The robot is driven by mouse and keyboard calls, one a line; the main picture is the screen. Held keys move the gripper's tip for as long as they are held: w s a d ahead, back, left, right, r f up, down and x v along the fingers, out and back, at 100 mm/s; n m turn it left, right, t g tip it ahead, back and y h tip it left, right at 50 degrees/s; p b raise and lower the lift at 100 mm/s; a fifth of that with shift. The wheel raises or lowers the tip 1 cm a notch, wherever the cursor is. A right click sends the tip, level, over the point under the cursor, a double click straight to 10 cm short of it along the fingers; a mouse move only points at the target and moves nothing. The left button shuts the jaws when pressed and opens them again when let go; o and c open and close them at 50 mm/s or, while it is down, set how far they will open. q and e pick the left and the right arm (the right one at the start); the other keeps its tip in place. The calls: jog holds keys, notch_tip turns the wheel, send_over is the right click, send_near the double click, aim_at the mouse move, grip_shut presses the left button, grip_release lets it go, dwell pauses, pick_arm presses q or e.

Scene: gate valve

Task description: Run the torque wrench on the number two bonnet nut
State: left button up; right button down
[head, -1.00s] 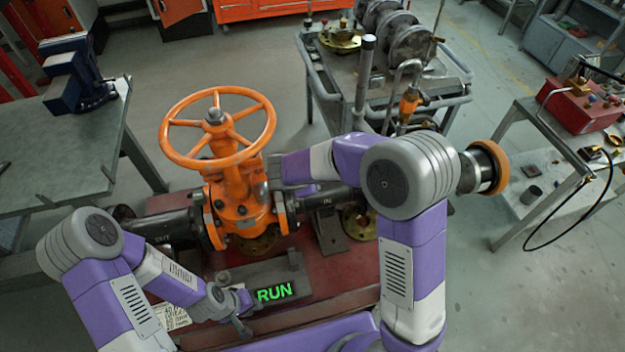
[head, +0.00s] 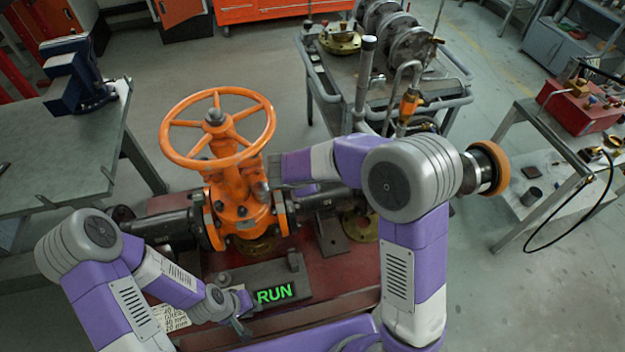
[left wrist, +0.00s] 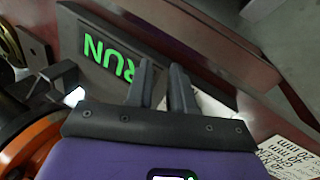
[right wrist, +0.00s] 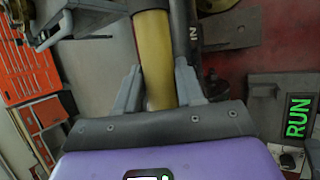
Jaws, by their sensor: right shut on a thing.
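The orange gate valve (head: 237,195) stands on the red bench with its handwheel (head: 217,127) on top. My right gripper (right wrist: 157,85) is shut on a thick yellow cylinder (right wrist: 153,55), which looks like the torque wrench's handle. In the head view my right forearm hides most of that grip, beside the valve bonnet. The number two bonnet nut cannot be picked out. A dark box with a green-lit RUN display (head: 276,293) sits in front of the valve. My left gripper (left wrist: 162,72) is slightly open and empty, close to this box (left wrist: 108,58).
A black pipe (head: 165,226) runs out from the valve. A paper with writing (head: 172,318) lies by my left gripper. Behind stand a cart (head: 385,85) with metal parts and a side table (head: 70,150) with a blue vise (head: 75,80). Open floor lies between them.

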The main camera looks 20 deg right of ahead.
pick_arm(q)
jog(key=shift+s+f, duration=0.15)
jog(key=shift+f, duration=0.65)
pick_arm(e)
jog(key=shift+w+f, duration=0.1)
pick_arm(q)
jog(key=shift+w+d+r+g+p, duration=0.15)
jog(key=shift+r+p, duration=0.4)
jog(key=shift+p, duration=0.3)
jog(key=shift+w+d+r+g+p, duration=0.1)
jog(key=shift+w+r+g+p, duration=0.05)
jog(key=shift+r+p, duration=0.55)
pick_arm(e)
jog(key=shift+w+d+r, duration=0.1)
jog(key=shift+w+r, duration=0.15)
jog(key=shift+r, duration=0.65)
jog(key=shift+w+d+r, duration=0.1)
jog(key=shift+w+r, duration=0.15)
jog(key=shift+r, duration=0.6)
jog(key=shift+a+r, duration=0.1)
jog(key=shift+a, duration=0.05)
jog(key=shift+r, duration=0.1)
